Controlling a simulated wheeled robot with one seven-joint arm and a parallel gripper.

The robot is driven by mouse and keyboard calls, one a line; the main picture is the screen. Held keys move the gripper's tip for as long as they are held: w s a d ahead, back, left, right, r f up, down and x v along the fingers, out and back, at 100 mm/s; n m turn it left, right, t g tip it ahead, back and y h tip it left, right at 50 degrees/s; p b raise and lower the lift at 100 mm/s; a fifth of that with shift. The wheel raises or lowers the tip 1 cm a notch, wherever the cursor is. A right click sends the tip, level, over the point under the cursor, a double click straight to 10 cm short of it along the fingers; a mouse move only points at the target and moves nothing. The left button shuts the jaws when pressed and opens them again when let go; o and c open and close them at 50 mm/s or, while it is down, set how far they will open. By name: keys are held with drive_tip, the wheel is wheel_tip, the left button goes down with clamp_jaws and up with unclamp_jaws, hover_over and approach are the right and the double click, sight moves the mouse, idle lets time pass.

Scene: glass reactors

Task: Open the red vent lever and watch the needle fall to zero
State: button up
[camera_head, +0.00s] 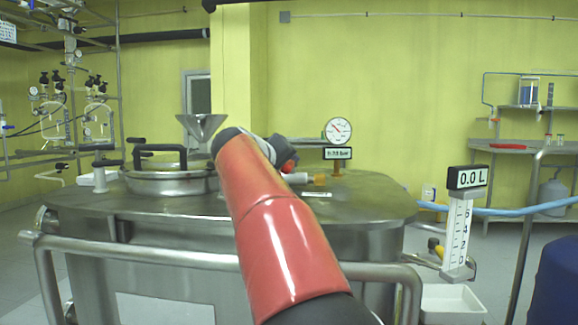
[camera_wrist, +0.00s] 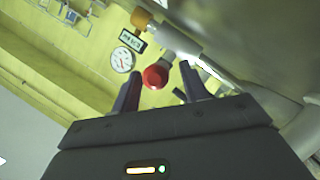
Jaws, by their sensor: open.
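The red vent lever shows in the wrist view as a rounded red knob (camera_wrist: 155,76) beside a pale pipe. My gripper (camera_wrist: 160,84) is open, its two dark fingers on either side of the knob in the picture. I cannot tell whether they touch it or how deep it sits between them. The round white pressure gauge (camera_head: 338,130) stands on the vessel lid, with a dark digital display (camera_head: 338,153) below it. Its needle has a red mark, but the exact reading is too small to tell. In the head view, my red arm hides most of my gripper and the lever.
The steel vessel lid (camera_head: 375,203) carries a round hatch (camera_head: 165,183) and a funnel (camera_head: 201,128) on the left. A steel rail (camera_head: 150,255) runs along the front. A level scale reading 0.0 L (camera_head: 459,235) stands at the right. A side bench (camera_head: 515,146) is far right.

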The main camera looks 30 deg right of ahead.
drive_tip(key=shift+x, duration=1.35)
clamp_jaws()
